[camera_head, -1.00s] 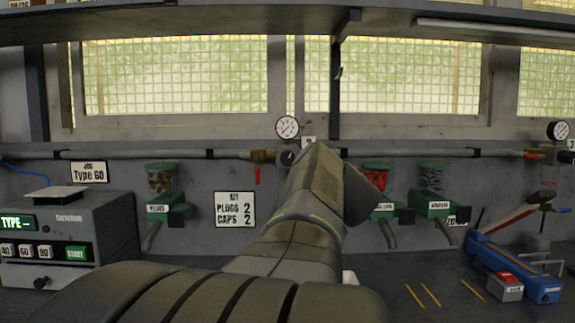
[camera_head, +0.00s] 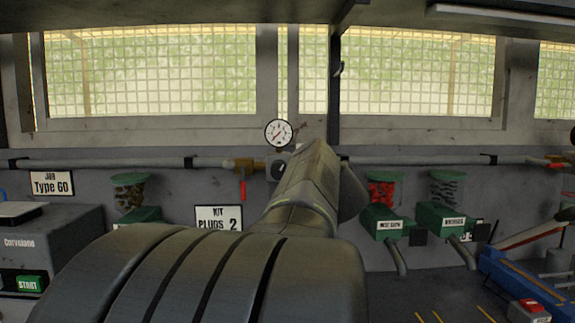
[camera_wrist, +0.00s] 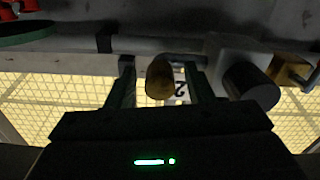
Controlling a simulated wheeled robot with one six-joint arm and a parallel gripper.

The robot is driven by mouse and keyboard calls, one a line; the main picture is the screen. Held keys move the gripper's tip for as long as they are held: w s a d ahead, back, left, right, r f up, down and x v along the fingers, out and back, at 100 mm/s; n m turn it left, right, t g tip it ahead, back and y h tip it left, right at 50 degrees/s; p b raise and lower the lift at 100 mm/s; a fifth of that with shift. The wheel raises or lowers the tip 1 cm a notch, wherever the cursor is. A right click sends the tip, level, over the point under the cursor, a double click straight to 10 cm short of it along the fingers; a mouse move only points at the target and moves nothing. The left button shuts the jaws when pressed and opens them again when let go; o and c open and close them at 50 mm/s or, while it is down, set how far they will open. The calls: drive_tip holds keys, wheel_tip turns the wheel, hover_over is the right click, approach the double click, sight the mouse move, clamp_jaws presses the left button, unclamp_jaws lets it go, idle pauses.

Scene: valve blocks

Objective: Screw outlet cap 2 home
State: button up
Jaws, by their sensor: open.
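In the wrist view, which is upside down, the two fingers of my gripper (camera_wrist: 159,65) stand apart. A rounded brass piece (camera_wrist: 160,78) shows between them, with a visible gap on each side. It looks like the cap, but I cannot tell whether it sits on an outlet or how far it is screwed on. A white label with a 2 (camera_wrist: 180,92) shows beside it, partly behind the right finger. In the head view my arm hides the gripper and the brass piece.
A pressure gauge (camera_head: 278,133) and a grey wall pipe (camera_head: 110,163) are close to my arm. A dark cylinder (camera_wrist: 250,88) is right of the fingers in the wrist view. Green dispensers (camera_head: 382,222) hang on the wall. A blue tool (camera_head: 520,280) lies on the bench at right.

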drive_tip(key=shift+w, duration=0.3)
drive_tip(key=c, duration=1)
